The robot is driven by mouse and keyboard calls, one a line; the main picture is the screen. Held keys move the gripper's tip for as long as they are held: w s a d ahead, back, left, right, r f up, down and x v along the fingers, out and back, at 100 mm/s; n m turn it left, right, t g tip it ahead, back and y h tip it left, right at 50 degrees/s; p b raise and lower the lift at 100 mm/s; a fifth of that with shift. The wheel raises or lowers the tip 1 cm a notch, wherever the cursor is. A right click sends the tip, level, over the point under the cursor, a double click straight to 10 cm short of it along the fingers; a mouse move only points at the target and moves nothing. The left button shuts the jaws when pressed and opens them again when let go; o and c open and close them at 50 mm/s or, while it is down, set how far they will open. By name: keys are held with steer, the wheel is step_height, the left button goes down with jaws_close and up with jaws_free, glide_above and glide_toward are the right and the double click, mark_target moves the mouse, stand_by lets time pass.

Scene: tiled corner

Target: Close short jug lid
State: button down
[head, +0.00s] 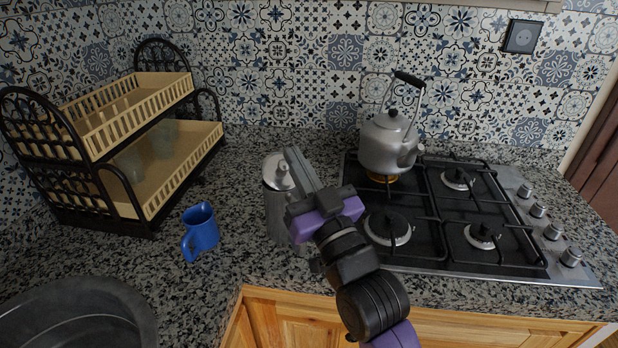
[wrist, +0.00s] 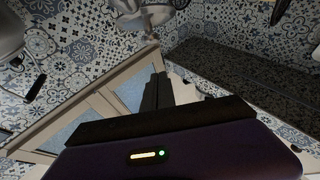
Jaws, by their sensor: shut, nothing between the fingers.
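The short jug (head: 277,212) is a silver metal vessel standing upright on the granite counter, left of the stove. Its round silver lid (head: 275,165) with a small knob shows at the top. I cannot tell whether the lid is fully down on the rim. My gripper (head: 293,152) is shut and empty, with its fingers right beside the lid on its right side. The fingers and purple gripper body hide the jug's right side. I cannot tell whether they touch the lid. In the wrist view, the jug is not clearly recognisable.
A silver kettle (head: 388,143) stands on the back left burner of the gas stove (head: 455,215). A two-tier dish rack (head: 150,175) is at the left, and a dark basin (head: 75,312) is at the front left.

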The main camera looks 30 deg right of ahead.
mark_target(283, 167)
steer(key=shift+w+f, duration=0.45)
steer(key=shift+f, duration=0.4)
steer(key=shift+w+f, duration=0.45)
steer(key=shift+f, duration=0.35)
steer(key=shift+r+p, duration=0.15)
steer(key=shift+p, duration=0.15)
steer(key=shift+r+p, duration=0.1)
steer(key=shift+p, duration=0.2)
steer(key=shift+w+g+p, duration=0.1)
steer(key=shift+g+p, duration=0.2)
steer(key=shift+p, duration=0.05)
